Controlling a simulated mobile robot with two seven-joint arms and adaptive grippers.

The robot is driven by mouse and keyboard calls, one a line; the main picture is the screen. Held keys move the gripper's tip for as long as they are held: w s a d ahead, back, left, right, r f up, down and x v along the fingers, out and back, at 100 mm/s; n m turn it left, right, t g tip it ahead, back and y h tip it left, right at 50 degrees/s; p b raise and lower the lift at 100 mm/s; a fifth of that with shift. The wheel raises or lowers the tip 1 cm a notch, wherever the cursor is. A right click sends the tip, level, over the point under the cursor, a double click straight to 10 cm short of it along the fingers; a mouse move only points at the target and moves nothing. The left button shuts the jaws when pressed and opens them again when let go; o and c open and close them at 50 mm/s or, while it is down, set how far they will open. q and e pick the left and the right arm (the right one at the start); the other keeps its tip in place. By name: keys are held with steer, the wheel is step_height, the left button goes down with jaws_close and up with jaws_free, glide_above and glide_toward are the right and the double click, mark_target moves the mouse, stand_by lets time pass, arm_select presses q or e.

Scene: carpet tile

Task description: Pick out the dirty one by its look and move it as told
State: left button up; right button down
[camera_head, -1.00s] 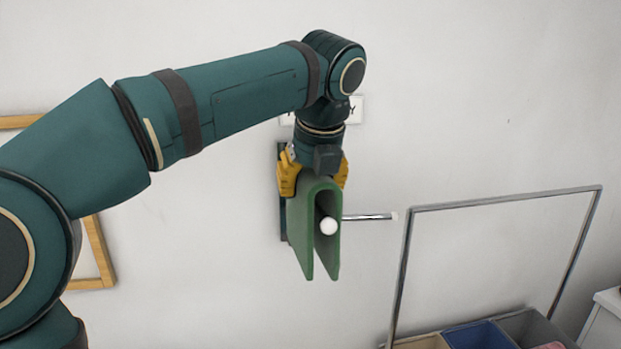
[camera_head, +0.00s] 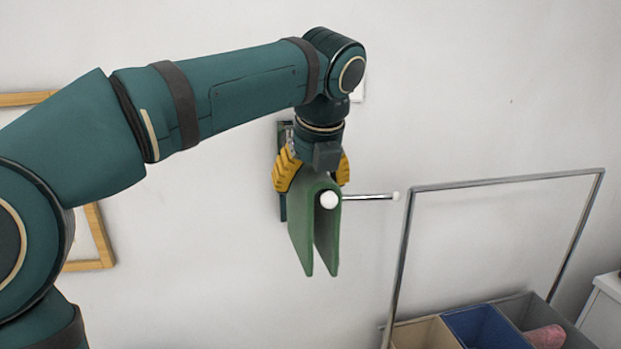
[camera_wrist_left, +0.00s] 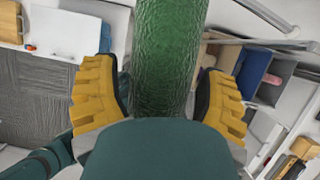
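A green towel (camera_head: 302,235) hangs folded over a peg of the wall rack (camera_head: 283,205), both halves hanging down. The peg's white ball end (camera_head: 328,200) shows just under the fold. My left gripper (camera_head: 312,172) is above the towel, its yellow fingers spread on either side of the fold. In the left wrist view the green cloth (camera_wrist_left: 168,60) runs between the fingers, with a gap on both sides. No dirt can be made out on the cloth. My right gripper is not in view.
A second peg (camera_head: 370,196) points right. A metal-framed hamper with beige (camera_head: 425,333), blue (camera_head: 478,325) and grey (camera_head: 520,308) bins stands at the lower right. A pink cloth (camera_head: 546,337) lies in the grey bin. Wall below the towel is clear.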

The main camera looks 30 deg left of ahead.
arm_select(q)
steer(key=shift+o, duration=1)
steer(key=v, duration=1.2)
